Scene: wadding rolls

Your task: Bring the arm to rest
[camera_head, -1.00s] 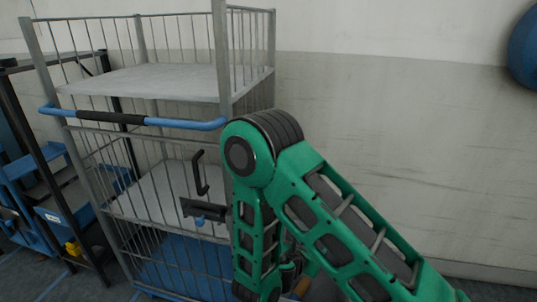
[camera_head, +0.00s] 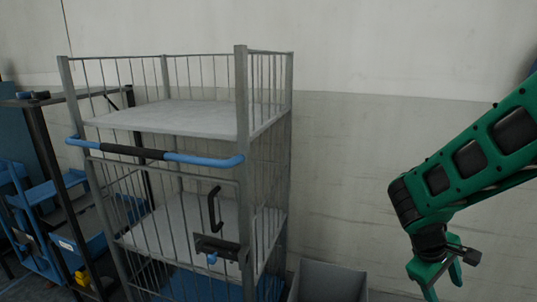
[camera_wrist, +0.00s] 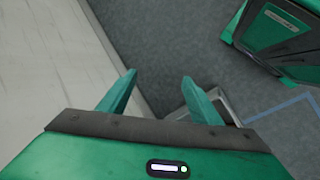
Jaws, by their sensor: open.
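My green arm reaches in from the right edge in the head view. My gripper (camera_head: 440,282) hangs at its end, pointing down, to the right of a grey bin and in front of the pale wall. In the wrist view my gripper (camera_wrist: 160,95) shows two green fingers spread apart with nothing between them. Grey floor and the foot of the wall show beyond the fingers. The fingertips are partly cut off or small in the head view.
A grey wire cage trolley (camera_head: 242,150) with a blue handle stands left of centre, its shelves bare. A grey open bin (camera_head: 327,283) stands beside it. A dark rack (camera_head: 45,160) with blue parts is at far left. My green base shows in the wrist view.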

